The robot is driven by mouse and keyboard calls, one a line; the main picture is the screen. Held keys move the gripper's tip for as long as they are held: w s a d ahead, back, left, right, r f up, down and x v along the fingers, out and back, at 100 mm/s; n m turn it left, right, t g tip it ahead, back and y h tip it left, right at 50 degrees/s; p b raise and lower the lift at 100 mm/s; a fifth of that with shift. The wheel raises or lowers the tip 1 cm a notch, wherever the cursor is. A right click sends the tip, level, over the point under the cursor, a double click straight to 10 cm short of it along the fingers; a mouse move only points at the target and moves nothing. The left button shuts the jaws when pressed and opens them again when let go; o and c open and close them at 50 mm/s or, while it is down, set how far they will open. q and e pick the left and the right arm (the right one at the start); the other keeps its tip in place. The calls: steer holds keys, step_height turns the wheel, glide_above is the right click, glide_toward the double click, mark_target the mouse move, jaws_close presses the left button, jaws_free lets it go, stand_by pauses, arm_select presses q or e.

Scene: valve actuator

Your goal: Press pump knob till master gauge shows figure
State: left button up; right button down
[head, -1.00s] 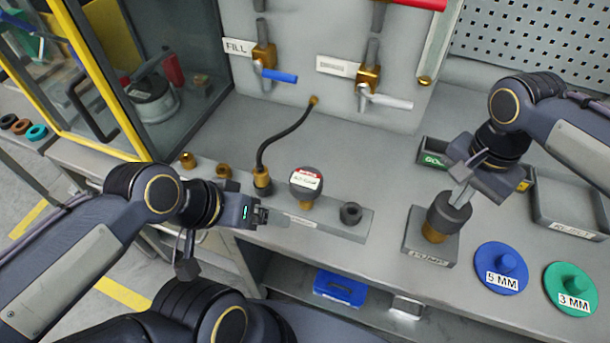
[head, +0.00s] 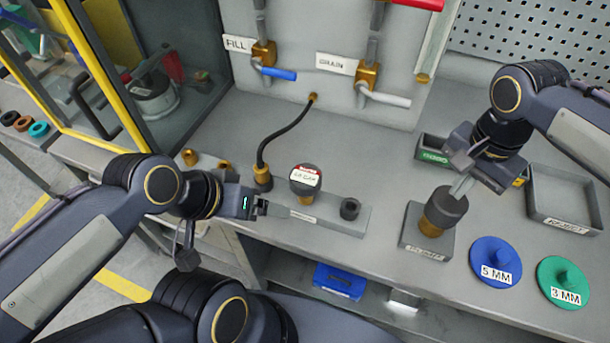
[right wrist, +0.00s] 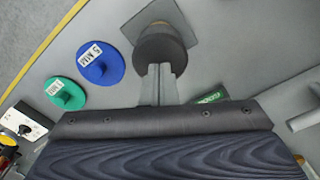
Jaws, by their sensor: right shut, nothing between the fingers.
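The pump knob (head: 446,208) is a dark round cap on a brass stem, standing on a grey square base at the right of the bench. My right gripper (head: 463,185) is shut and empty, its fingertips at the top of the knob. In the right wrist view the shut fingers (right wrist: 158,72) overlap the knob (right wrist: 160,48); I cannot tell whether they touch it. The gauge (head: 305,180), with a red and white face, stands on a grey block at the centre; its reading is too small to tell. My left gripper (head: 262,208) is beside that block, its jaws unclear.
Blue (head: 495,262) and green (head: 564,283) discs marked 5 MM and 3 MM lie right of the knob base. A grey tray (head: 567,222) and a small green-labelled bin (head: 433,150) are behind. Fill (head: 275,73) and drain (head: 385,97) valve handles are on the back panel.

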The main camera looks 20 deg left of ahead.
stand_by(0.3)
step_height(320, 180, up, 5)
steer(key=p, duration=0.4)
steer(key=shift+d, duration=0.1)
stand_by(0.4)
steer(key=s+d+f+n+t+y, duration=0.1)
steer(key=s+d, duration=0.3)
steer(key=s, duration=0.4)
steer(key=s+d+f+n+t+y, duration=0.2)
steer(key=s+d+n+t, duration=0.1)
steer(key=s, duration=0.5)
steer(key=shift+d+f+t+y, duration=0.25)
steer(key=shift+d+t+y, duration=0.15)
steer(key=shift+d+t, duration=0.5)
